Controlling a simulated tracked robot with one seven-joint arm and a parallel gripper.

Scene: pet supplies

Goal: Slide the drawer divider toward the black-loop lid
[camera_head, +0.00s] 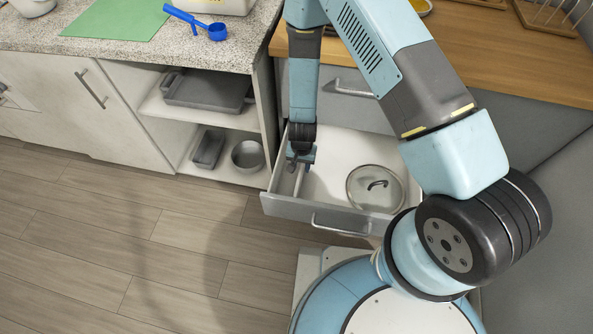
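The drawer (300,209) is pulled out below the counter and has a white inside. The lid (358,202) lies flat in its right part; it is round and grey with a black loop handle. The drawer divider (298,183) is a thin upright strip near the drawer's left wall, with a wide bare stretch of floor between it and the lid. My gripper (301,162) points down into the drawer at the divider, left of the lid. Its fingers are small and dark here, so I cannot tell whether they are open, shut or touching the divider.
An open shelf left of the drawer holds a grey roasting pan (205,90), a loaf tin (207,148) and a round metal pot (248,156). A blue scoop (217,32) and a green mat (118,18) lie on the speckled counter (245,50). A wooden counter (500,60) is at right.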

